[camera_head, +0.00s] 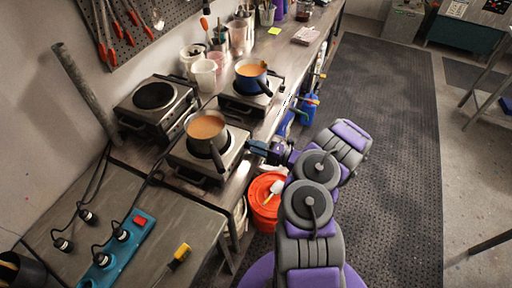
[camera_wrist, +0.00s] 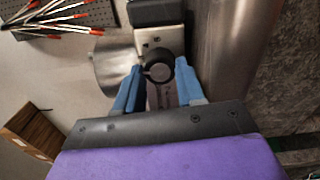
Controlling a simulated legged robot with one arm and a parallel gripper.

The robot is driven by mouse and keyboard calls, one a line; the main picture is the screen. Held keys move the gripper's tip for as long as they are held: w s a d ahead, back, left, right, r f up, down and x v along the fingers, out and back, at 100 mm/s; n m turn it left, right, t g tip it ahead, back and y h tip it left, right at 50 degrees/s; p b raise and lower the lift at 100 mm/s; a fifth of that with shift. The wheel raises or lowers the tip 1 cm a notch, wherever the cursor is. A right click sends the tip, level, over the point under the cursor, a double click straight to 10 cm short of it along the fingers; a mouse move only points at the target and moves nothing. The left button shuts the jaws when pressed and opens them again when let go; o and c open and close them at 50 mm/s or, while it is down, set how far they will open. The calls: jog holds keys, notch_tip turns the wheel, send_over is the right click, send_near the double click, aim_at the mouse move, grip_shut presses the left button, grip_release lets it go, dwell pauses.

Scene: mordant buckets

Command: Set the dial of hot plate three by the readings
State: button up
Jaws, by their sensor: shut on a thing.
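The nearest hot plate (camera_head: 184,176) carries a steel pot (camera_head: 209,150) of orange liquid. A second hot plate (camera_head: 233,107) behind it carries a blue pot (camera_head: 247,87) of orange liquid. A third hot plate (camera_head: 130,113), at left, has a bare black burner. I cannot read any number on them. My gripper (camera_head: 257,149) is at the right side of the nearest hot plate. In the wrist view, the blue fingers of my gripper (camera_wrist: 160,75) are shut on a round dark dial (camera_wrist: 158,66), one on each side. No dial marks or readings are legible.
A blue power strip (camera_head: 119,250) with plugs and cords lies on the front-left table, near a yellow-headed tool (camera_head: 182,252). An orange-red bucket (camera_head: 265,207) stands below the bench edge. Cups and jars line the wall. The dark floor mat (camera_head: 385,130) at right is clear.

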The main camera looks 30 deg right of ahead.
jog(key=shift+d+m, duration=0.1)
jog(key=shift+m, duration=1)
jog(key=shift+f, duration=0.1)
jog(key=o, duration=1)
jog(key=shift+d, duration=0.1)
jog(key=shift+o, duration=0.2)
jog(key=p+v, duration=0.2)
jog(key=v, duration=1.5)
jog(key=shift+d, duration=0.2)
jog(key=shift+s+f, duration=0.1)
